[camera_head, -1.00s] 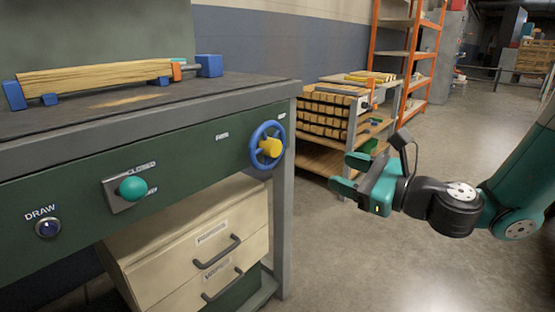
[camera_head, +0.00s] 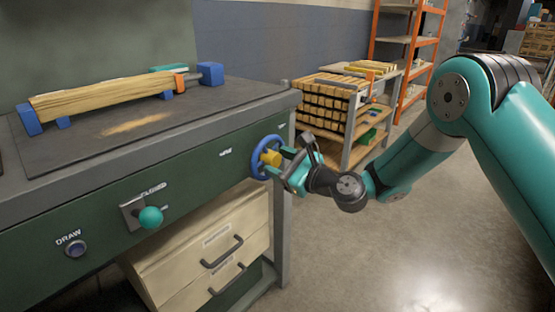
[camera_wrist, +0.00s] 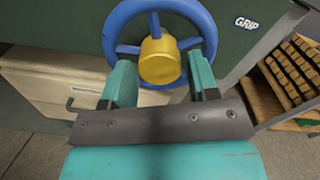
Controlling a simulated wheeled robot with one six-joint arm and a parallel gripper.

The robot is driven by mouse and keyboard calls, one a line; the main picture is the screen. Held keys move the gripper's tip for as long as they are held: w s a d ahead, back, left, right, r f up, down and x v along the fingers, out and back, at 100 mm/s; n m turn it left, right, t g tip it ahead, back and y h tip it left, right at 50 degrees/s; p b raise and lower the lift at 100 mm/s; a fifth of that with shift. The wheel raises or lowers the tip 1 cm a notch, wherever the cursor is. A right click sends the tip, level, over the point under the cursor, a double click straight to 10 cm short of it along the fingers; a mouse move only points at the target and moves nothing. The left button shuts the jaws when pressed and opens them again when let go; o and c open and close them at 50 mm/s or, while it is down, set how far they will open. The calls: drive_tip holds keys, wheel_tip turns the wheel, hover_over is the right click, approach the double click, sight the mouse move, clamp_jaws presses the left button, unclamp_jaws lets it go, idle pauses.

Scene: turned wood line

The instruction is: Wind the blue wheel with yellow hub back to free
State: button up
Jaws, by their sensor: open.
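The blue wheel (camera_head: 256,167) with its yellow hub (camera_head: 270,157) is mounted on the green front panel of the bench, near its right end. In the wrist view the blue wheel (camera_wrist: 121,22) stands just ahead, its yellow hub (camera_wrist: 159,62) facing me. My gripper (camera_head: 279,157) is at the wheel from the right. In the wrist view its two green fingers (camera_wrist: 160,80) are open, one on each side of the hub, with gaps between. Whether a finger touches the rim or spokes cannot be told. A "GRIP" label (camera_wrist: 247,22) sits right of the wheel.
A wood piece (camera_head: 100,99) lies between blue blocks on the bench top. Drawers (camera_head: 221,244) stand below. A shelf of wood blocks (camera_head: 336,105) is behind.

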drive_tip(key=shift+w+a, duration=0.25)
drive_tip(key=shift+a, duration=0.05)
drive_tip(key=c, duration=0.6)
drive_tip(key=shift+c, duration=0.2)
